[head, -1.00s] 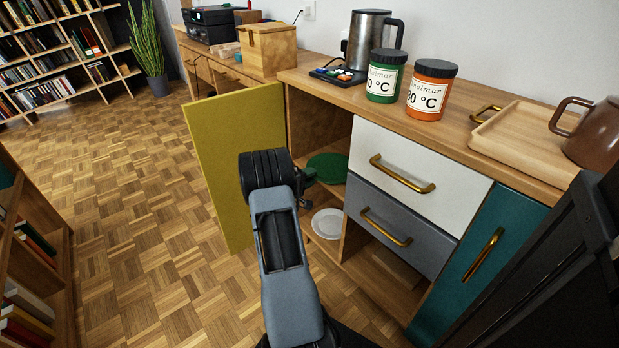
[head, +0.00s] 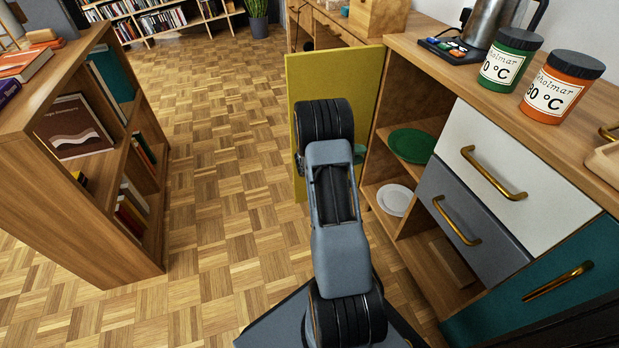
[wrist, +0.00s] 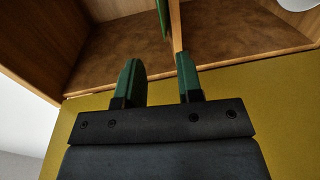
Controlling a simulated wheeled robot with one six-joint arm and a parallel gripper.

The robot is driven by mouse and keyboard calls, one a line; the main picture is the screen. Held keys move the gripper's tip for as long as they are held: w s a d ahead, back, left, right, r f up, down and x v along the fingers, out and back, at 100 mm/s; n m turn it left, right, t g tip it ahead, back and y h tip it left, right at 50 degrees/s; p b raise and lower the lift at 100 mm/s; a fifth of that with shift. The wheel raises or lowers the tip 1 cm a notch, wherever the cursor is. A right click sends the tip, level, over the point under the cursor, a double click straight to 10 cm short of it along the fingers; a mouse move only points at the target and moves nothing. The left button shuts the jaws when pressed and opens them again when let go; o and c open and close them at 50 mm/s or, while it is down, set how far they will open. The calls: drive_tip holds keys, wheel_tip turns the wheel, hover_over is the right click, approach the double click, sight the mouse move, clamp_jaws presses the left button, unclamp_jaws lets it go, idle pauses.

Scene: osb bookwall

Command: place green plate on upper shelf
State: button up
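The green plate (head: 411,145) lies on the shelf (head: 388,169) inside the open cabinet, above the level of the white plate. In the wrist view the green plate (wrist: 162,18) shows only as a thin edge beside the shelf board (wrist: 175,25), as that picture is turned on its side. My gripper (wrist: 159,80) is open, with two green fingers apart and nothing between them. It points towards the cabinet interior, short of the plate. In the head view my arm hides most of the gripper.
The yellow door (head: 315,78) stands open behind my arm. A white plate (head: 394,199) sits on the lower shelf. White and grey drawers (head: 495,155) flank the opening on the right. A low bookcase (head: 75,190) stands at the left; parquet floor (head: 220,170) lies clear between.

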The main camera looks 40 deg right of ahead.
drive_tip(key=s+a+r+n+t+y, duration=0.1)
drive_tip(key=a+y, duration=0.4)
drive_tip(key=a, duration=0.7)
drive_tip(key=s+a+r+n+t+y, duration=0.1)
drive_tip(key=s+a+r+t+y, duration=0.3)
drive_tip(key=a, duration=0.9)
drive_tip(key=s+a+r+n+t+y, duration=0.1)
drive_tip(key=s+a+r+t+y, duration=0.2)
drive_tip(key=a, duration=1)
wheel_tip(320, 180, up, 3)
drive_tip(key=s+y, duration=0.1)
drive_tip(key=y, duration=0.3)
drive_tip(key=shift+n, duration=0.3)
drive_tip(key=shift+r, duration=0.15)
drive_tip(key=w+p+v, duration=0.3)
drive_tip(key=p+v, duration=0.9)
drive_tip(key=w+r+p+v, duration=0.1)
drive_tip(key=w+p+v, duration=0.2)
drive_tip(key=p+v, duration=0.8)
drive_tip(key=w+r+p+v, duration=0.1)
drive_tip(key=w+p+v, duration=0.1)
drive_tip(key=p+v, duration=1)
drive_tip(key=shift+a+r+t+p, duration=0.15)
drive_tip(key=shift+r+t+p, duration=0.2)
drive_tip(key=shift+r, duration=0.35)
drive_tip(key=shift+w, duration=0.1)
